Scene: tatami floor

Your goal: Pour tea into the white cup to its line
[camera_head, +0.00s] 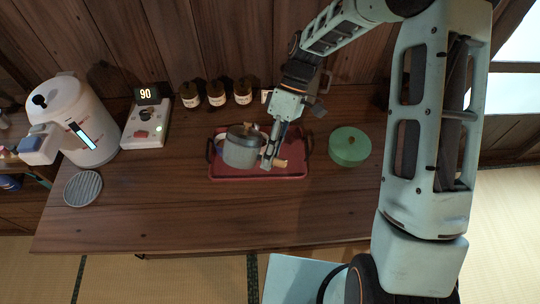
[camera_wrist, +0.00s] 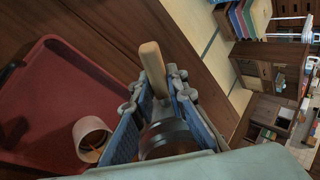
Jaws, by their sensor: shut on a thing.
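A grey teapot (camera_head: 241,150) with a wooden side handle (camera_head: 281,163) is over the red tray (camera_head: 258,179) in the head view. My gripper (camera_head: 268,160) is shut on this handle, at the teapot's right. In the wrist view the handle (camera_wrist: 152,68) stands out between my fingers, with part of the dark teapot (camera_wrist: 168,138) below. A whitish cup (camera_wrist: 91,132) is over the tray in the wrist view, with something brown inside; its line and fill level cannot be made out. In the head view the teapot mostly hides the cup.
A green round container (camera_head: 349,146) stands right of the tray. Several dark jars (camera_head: 216,93) line the back. A device reading 90 (camera_head: 147,122), a white electric kettle (camera_head: 78,125) and a grey ribbed disc (camera_head: 83,188) are at left. The table's front is clear.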

